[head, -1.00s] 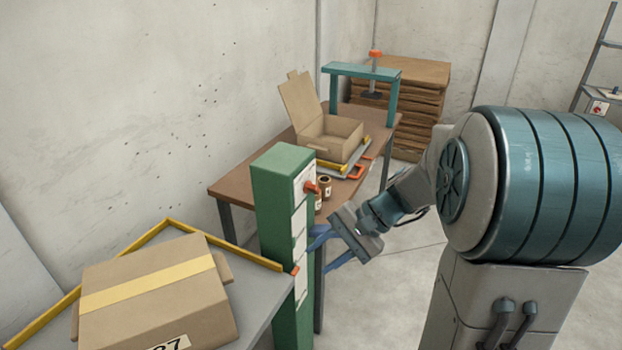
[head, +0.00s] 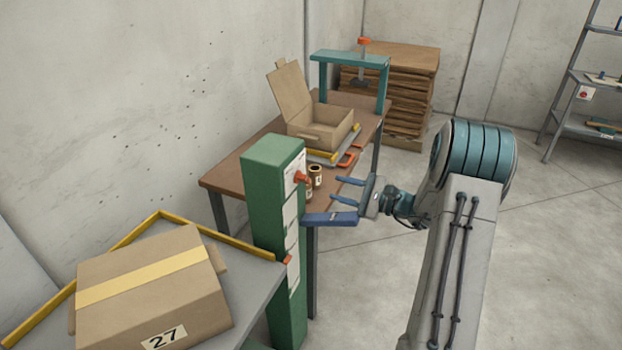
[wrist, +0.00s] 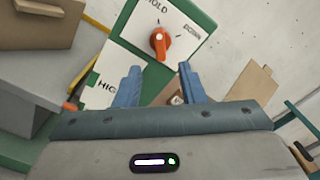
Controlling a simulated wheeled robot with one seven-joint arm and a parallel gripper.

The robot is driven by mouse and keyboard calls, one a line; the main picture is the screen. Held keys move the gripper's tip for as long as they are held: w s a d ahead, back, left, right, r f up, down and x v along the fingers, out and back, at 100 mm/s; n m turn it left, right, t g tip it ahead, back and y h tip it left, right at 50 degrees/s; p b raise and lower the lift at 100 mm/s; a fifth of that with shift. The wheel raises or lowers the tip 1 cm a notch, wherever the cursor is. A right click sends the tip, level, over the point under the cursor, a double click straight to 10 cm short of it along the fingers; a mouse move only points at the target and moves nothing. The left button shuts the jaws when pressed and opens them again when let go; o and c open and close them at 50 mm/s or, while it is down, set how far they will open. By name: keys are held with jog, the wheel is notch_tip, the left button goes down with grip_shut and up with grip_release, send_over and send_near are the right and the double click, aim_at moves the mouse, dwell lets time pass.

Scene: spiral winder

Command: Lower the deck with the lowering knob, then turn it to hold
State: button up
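The orange lowering knob (head: 300,177) sticks out near the top of the green column (head: 262,195). In the wrist view the knob (wrist: 160,42) sits on a white plate marked HOLD and DOWN. Its white mark is on the side facing HOLD. The grey deck (head: 250,290) is left of the column, carrying a taped cardboard box marked 27 (head: 150,290). An orange pointer (head: 287,260) sits at the deck's corner by the column. My gripper (head: 318,199) is open and empty, right of the column. In the wrist view the knob lies just beyond and between the fingertips (wrist: 159,68).
A brown workbench (head: 225,180) behind the column holds an open carton (head: 322,128), small jars (head: 314,175) and a teal press frame (head: 350,60). Yellow rails (head: 140,240) edge the deck. Stacked cardboard (head: 400,80) stands behind.

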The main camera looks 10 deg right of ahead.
aim_at(308, 180)
jog(key=p+x, duration=0.1)
jog(key=x, duration=0.8)
jog(key=shift+w+a+p, duration=0.15)
jog(key=shift+a+p, duration=0.05)
jog(key=shift+p, duration=0.2)
grip_shut()
jog(key=shift+d, duration=0.15)
